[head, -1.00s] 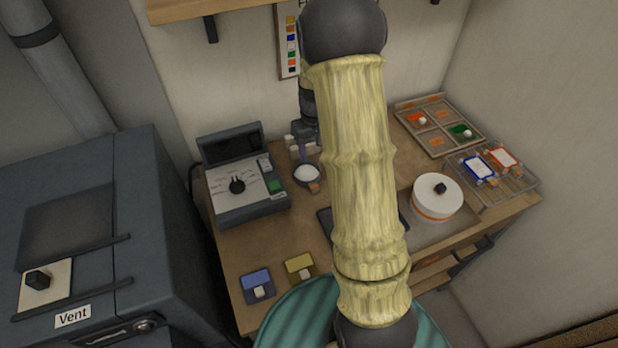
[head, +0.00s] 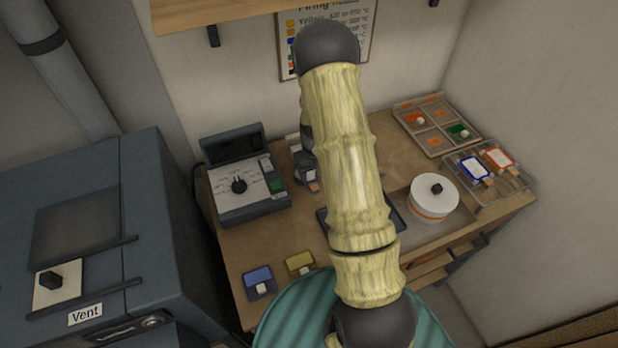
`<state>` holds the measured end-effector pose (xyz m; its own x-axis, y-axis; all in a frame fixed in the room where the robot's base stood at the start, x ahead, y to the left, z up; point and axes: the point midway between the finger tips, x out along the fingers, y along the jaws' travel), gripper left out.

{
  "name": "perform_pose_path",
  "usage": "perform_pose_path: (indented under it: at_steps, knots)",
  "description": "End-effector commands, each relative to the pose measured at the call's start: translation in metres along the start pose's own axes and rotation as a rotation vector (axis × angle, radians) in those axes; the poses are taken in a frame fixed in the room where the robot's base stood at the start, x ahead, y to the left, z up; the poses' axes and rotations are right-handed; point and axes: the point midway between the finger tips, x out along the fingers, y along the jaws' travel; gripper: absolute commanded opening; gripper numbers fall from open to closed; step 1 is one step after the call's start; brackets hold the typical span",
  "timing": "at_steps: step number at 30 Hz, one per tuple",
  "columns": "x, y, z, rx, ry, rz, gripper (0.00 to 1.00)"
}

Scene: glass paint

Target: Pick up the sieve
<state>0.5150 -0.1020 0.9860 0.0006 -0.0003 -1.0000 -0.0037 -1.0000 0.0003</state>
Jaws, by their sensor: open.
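A small dark round item that I take to be the sieve is almost wholly hidden behind my arm and gripper. Only a small orange-brown piece of it (head: 314,187) shows, just right of the gripper. My gripper (head: 305,178) points down low over the back of the table, right of the control box. Its jaws are open, but the fingertips are hard to make out. I cannot tell whether they touch the item.
A grey control box (head: 245,193) stands left of the gripper. A white round lidded pot (head: 434,198), a divided tray (head: 436,125) and a clear rack (head: 512,184) are at right. Blue (head: 259,281) and yellow (head: 300,264) boxes sit in front. A shelf (head: 200,12) hangs above.

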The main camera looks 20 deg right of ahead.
Motion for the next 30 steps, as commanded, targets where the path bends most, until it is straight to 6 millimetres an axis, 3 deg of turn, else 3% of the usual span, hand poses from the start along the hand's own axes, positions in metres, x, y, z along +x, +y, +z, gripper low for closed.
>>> perform_pose_path:
  at_steps: [7, 18, 30]
  knots:
    - [0.008, 0.001, 0.002, 0.0, -0.004, -0.001, 0.49]
    - [0.047, 0.002, 0.002, 0.0, -0.002, -0.001, 0.49]
    - [0.052, 0.002, 0.002, 0.0, 0.0, 0.0, 0.49]
